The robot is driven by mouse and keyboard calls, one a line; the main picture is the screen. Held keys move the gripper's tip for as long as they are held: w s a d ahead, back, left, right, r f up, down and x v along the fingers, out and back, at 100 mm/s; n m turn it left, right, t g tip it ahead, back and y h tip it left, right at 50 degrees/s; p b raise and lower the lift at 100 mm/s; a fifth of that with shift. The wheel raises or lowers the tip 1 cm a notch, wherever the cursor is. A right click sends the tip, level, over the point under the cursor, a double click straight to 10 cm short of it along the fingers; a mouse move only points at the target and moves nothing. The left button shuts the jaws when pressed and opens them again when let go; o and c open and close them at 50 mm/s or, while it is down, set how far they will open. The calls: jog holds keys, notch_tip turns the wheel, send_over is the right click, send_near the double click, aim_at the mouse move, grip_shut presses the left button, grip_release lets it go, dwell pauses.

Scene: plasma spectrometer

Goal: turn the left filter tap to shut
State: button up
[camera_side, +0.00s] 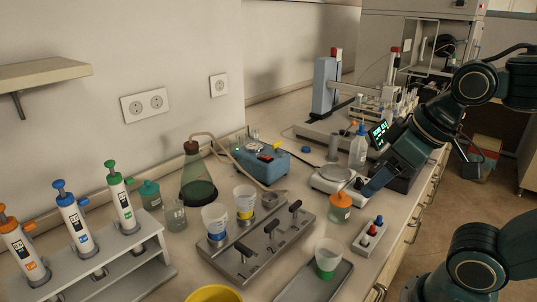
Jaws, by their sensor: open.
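The filter manifold (232,262) is a grey metal block on the bench, set at an angle in the middle of the picture. Several black T-shaped taps stand along its front side. The left filter tap (243,251) is at the near-left end, with its handle raised on a short stem. The middle tap (270,228) and right tap (295,207) stand farther back. Cups with a blue ring (214,219) and a yellow ring (245,198) sit behind them. My gripper (366,190) is open, right of the manifold near the balance, well apart from the taps. Its fingers show small and dark.
An orange-capped jar (340,207) stands between my gripper and the manifold. A green-banded cup (327,256) stands on a tray (298,284) in front. A small rack (368,236) is to the right. A pipette stand (150,232) is left; a flask (197,180) stands behind.

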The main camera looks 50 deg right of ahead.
jog(key=w+a+r+n+g, duration=0.1)
jog(key=w+a+r+n, duration=0.1)
jog(key=w+n, duration=0.25)
jog(key=n+g, duration=0.5)
jog(key=n, duration=0.8)
send_over(243, 247)
notch_tip(243, 247, down, 6)
jog(key=r, duration=0.1)
jog(key=shift+f, duration=0.25)
notch_tip(243, 247, down, 14)
jog(key=shift+r, duration=0.1)
jog(key=shift+c, duration=0.2)
jog(key=c, duration=0.9)
